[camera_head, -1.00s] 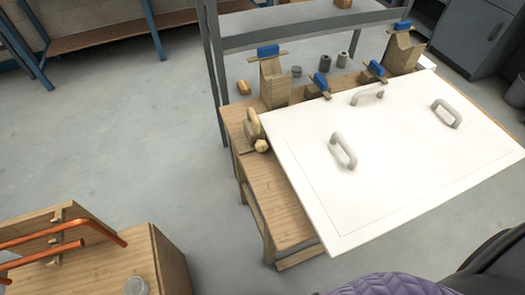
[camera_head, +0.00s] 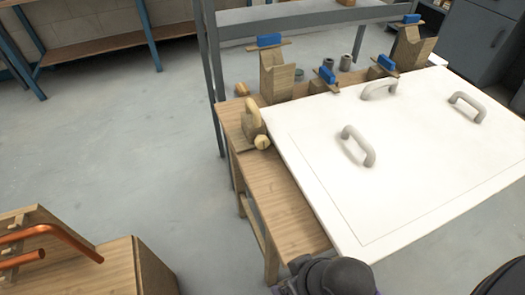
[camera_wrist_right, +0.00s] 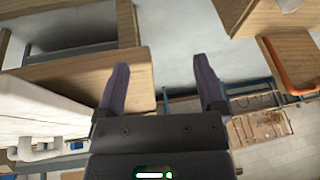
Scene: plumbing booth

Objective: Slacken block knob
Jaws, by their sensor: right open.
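A pale round wooden knob (camera_head: 262,142) sticks out at the near end of a small wooden block (camera_head: 250,118) on the left edge of the wooden table (camera_head: 268,192). The block has an upright rounded piece on it. Part of a dark, rounded arm of mine shows at the bottom edge of the head view, below the knob and apart from it. In the right wrist view my right gripper (camera_wrist_right: 161,62) is open, with two dark purple fingers apart and nothing between them. I cannot make out the knob in that view. My left gripper is not in view.
A large white panel (camera_head: 375,205) with grey handles covers most of the table. Wooden blocks with blue handles (camera_head: 268,40) stand along its far side. A wooden bench with copper pipe (camera_head: 60,232) is at lower left. Grey floor (camera_head: 130,150) between is clear.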

